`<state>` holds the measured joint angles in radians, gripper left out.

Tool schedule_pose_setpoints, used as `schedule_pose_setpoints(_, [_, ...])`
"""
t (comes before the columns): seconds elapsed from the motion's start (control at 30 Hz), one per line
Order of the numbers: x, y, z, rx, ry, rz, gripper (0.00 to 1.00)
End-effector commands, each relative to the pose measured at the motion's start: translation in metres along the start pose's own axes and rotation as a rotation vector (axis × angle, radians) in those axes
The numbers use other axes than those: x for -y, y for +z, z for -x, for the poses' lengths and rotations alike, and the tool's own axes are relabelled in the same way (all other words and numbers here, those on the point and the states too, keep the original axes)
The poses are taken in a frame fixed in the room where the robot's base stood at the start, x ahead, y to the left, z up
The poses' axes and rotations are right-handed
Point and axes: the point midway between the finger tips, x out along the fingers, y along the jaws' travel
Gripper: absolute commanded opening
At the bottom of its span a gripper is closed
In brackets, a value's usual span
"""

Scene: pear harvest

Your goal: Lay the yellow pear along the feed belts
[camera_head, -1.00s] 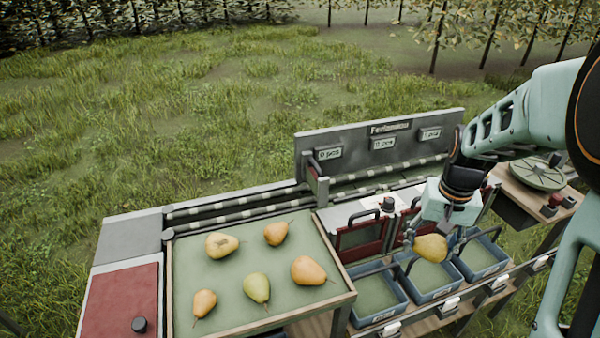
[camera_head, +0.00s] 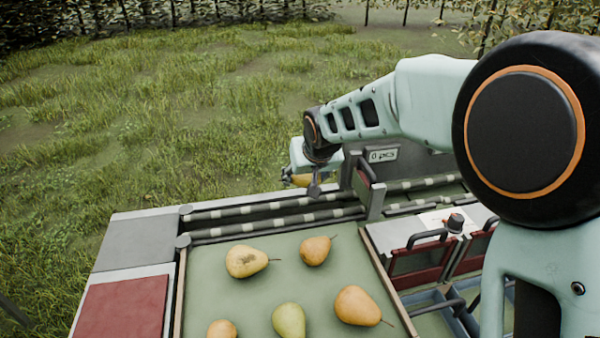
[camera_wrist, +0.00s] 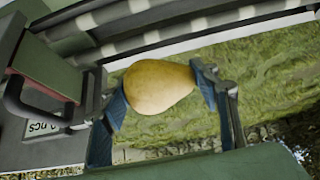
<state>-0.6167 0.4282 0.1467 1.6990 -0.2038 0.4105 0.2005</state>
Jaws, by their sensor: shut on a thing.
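My gripper (camera_wrist: 165,92) is shut on the yellow pear (camera_wrist: 158,86), with one finger on each side of it in the wrist view. In the head view the gripper (camera_head: 300,182) is above the far side of the feed belts, and only a sliver of the pear (camera_head: 302,180) shows below it. The feed belts (camera_head: 265,222) are two dark strips with pale bands, running along the back of the sorting bench. They also show in the wrist view (camera_wrist: 180,33), beyond the pear. The pear appears held clear of the belts.
An upright panel with a counter sign (camera_head: 383,155) and a red gate (camera_head: 364,170) stand just right of the gripper. A green tray (camera_head: 215,300) holds several pears in front of the belts. Bins (camera_head: 430,318) stand at the right. The belts' left stretch is clear.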

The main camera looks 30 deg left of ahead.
Motion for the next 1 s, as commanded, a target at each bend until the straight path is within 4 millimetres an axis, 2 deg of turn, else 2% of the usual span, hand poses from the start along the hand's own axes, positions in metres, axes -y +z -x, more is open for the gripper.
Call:
schedule_pose_setpoints(0.37, [0.005, 0.004, -0.01, -0.015, -0.004, 0.008, 0.27])
schedule_pose_setpoints(1.0, [0.005, 0.04, -0.061, -0.016, -0.005, 0.007, 0.27])
